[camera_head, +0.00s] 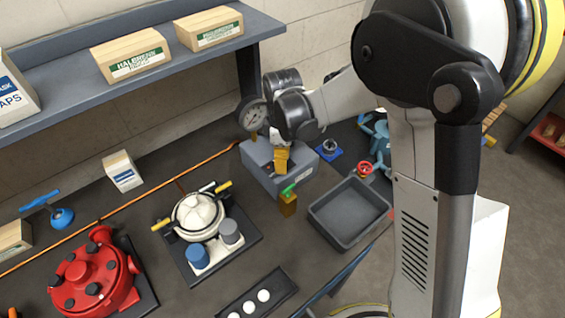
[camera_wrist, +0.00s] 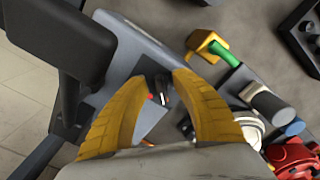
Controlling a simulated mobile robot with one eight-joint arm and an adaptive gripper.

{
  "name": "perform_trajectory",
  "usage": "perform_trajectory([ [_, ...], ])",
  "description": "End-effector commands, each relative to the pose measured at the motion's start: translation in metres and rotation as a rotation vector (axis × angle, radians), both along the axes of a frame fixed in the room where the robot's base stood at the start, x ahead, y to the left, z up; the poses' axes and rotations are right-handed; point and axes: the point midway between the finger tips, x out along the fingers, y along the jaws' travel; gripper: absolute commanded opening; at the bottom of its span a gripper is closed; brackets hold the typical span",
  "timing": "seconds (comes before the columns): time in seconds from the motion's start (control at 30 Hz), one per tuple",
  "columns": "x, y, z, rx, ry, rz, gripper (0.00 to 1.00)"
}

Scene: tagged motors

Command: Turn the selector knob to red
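The grey control box (camera_head: 262,178) stands on the dark bench, and its face shows between my fingers in the wrist view (camera_wrist: 118,62). A small dark knob-like part (camera_wrist: 163,90) sits on it, with a small red mark (camera_wrist: 151,97) beside it. I cannot tell which way the knob points. My gripper (camera_head: 281,160) has yellow fingers and hangs over the box. In the wrist view the fingers of my gripper (camera_wrist: 160,72) are apart, on either side of the knob, with nothing visibly held. In the head view the knob is hidden by the fingers.
A brass valve with a green handle (camera_head: 288,200) stands just in front of the box. A grey bin (camera_head: 318,218) is to the right. A pressure gauge (camera_head: 252,115) is behind the box. A white-topped motor (camera_head: 199,215) and a red one (camera_head: 92,275) stand left.

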Motion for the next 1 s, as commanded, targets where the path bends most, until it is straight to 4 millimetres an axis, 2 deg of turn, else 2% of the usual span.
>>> perform_trajectory([
  [0.3, 0.0000, 0.0000, -0.0024, 0.000, 0.000, 0.000, 0.31],
  [0.37, 0.0000, 0.0000, -0.0024, 0.000, 0.000, 0.000, 0.12],
  [0.4, 0.0000, 0.0000, -0.0024, 0.000, 0.000, 0.000, 0.00],
  [0.77, -0.0002, -0.0001, -0.0027, 0.000, 0.000, -0.020, 0.00],
  [1.0, -0.0013, 0.0001, -0.0035, 0.000, 0.000, -0.131, 0.00],
])
